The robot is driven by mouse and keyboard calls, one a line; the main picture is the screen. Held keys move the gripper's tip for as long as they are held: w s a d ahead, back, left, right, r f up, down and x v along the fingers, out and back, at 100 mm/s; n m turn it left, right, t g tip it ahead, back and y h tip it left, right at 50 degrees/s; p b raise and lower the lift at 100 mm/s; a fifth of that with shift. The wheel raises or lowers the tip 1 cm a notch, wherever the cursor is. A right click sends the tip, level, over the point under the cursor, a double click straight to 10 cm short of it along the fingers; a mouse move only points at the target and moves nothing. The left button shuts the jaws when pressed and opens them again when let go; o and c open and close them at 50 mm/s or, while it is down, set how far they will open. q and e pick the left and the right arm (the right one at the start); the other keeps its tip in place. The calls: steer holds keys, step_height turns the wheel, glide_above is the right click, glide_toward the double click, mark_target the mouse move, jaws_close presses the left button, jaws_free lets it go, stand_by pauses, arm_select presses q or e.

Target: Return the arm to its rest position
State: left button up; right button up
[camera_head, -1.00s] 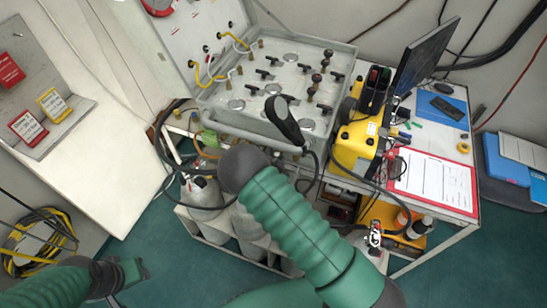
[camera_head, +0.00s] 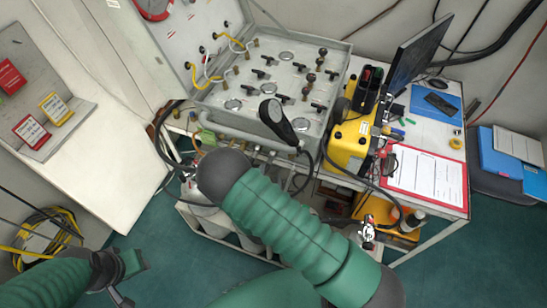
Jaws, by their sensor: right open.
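My right arm (camera_head: 290,235) crosses the lower middle in a ribbed green sleeve. Its dark rounded end (camera_head: 221,176) is in front of the cart's front edge, below the air panel (camera_head: 285,85). My left arm (camera_head: 45,285) comes in at the lower left over the floor. It has a dark joint (camera_head: 104,268) and a green end piece (camera_head: 133,262). Whether its jaws are open does not show.
A yellow unit (camera_head: 349,140), a monitor (camera_head: 420,50) and a red-edged clipboard (camera_head: 426,178) stand to the right on the cart. A white bench (camera_head: 95,170) is at the left. Teal floor is free below.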

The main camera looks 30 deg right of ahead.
arm_select(q)
steer(key=shift+a+r+p, duration=0.4)
steer(key=shift+r+p, duration=0.05)
steer(key=shift+r, duration=0.2)
arm_select(e)
steer(key=v, duration=0.5)
steer(key=shift+w+a, duration=0.1)
steer(key=shift+a, duration=0.25)
steer(key=a+n+g+y+b, duration=0.5)
steer(key=a+n+y+b, duration=0.1)
steer(key=n+y, duration=0.1)
arm_select(q)
steer(key=s+b+x, duration=0.1)
steer(key=b+x, duration=0.1)
steer(key=x, duration=0.6)
steer(key=shift+s+d+f, duration=0.2)
steer(key=shift+s+f, duration=0.05)
steer(key=shift+s, duration=0.05)
arm_select(e)
steer(key=s+d+r+n+g, duration=0.1)
steer(key=s+d+r+n, duration=0.1)
steer(key=s, duration=0.3)
steer(key=s+d+r+n+g, duration=0.2)
steer(key=s+r+n, duration=0.1)
steer(key=s, duration=0.3)
steer(key=shift+s+d+r+n+g+y, duration=0.25)
steer(key=shift+d+r+n+g+y, duration=0.05)
steer(key=shift+n, duration=0.6)
